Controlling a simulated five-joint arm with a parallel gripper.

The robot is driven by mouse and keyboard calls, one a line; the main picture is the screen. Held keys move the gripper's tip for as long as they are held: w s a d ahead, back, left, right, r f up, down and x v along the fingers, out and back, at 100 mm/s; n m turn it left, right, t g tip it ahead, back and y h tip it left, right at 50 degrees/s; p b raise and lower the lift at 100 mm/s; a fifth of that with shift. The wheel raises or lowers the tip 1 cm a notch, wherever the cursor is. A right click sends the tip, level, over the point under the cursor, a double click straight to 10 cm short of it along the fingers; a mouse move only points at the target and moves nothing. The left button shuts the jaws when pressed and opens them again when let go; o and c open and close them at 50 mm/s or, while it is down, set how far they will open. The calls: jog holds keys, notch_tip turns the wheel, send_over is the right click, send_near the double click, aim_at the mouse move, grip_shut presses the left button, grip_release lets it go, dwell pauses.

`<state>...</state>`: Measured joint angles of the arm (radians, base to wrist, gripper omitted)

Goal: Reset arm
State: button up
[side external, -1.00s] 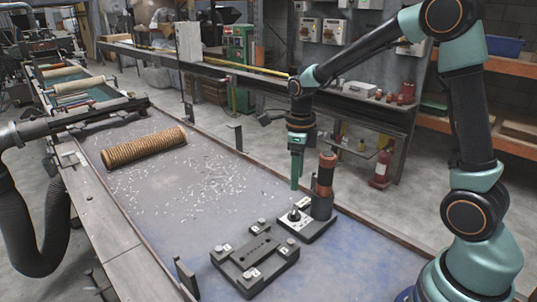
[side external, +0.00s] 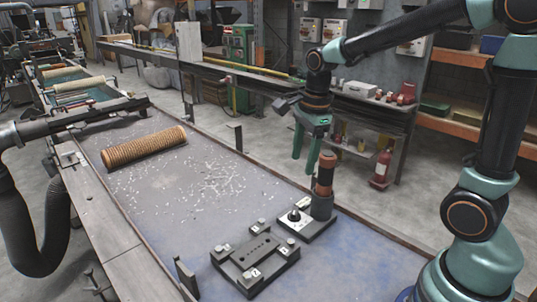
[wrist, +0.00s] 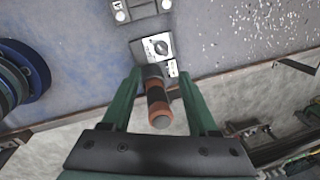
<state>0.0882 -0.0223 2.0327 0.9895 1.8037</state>
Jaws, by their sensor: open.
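My gripper (side external: 305,163) has open, empty green fingers. It hangs in the air above the far edge of the table, behind and above a stand with an upright black and copper-brown post (side external: 323,186). In the wrist view my fingers (wrist: 160,76) appear on either side of this post (wrist: 158,103), which seems lower than them and apart from them. The brown ribbed mesh tube (side external: 144,147) lies on its side at the far left of the table, well away from my gripper.
A dark fixture plate (side external: 255,262) with numbered corner pads sits on the table (side external: 225,215) in front of the post's base (side external: 295,219). Small light scraps (side external: 208,184) litter the middle. Brackets stand along the edges. A shelf bench (side external: 370,105) stands behind.

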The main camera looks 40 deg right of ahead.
jog(key=s+a+r+n+t, duration=0.1)
jog(key=s+n, duration=0.3)
jog(key=n, duration=0.6)
jog(key=s+a+r+n+t, duration=0.2)
jog(key=s+r+n+t, duration=0.1)
jog(key=n, duration=0.8)
jog(key=shift+s+a+r+n, duration=0.15)
jog(key=shift+s+r+n, duration=0.2)
jog(key=shift+s, duration=0.45)
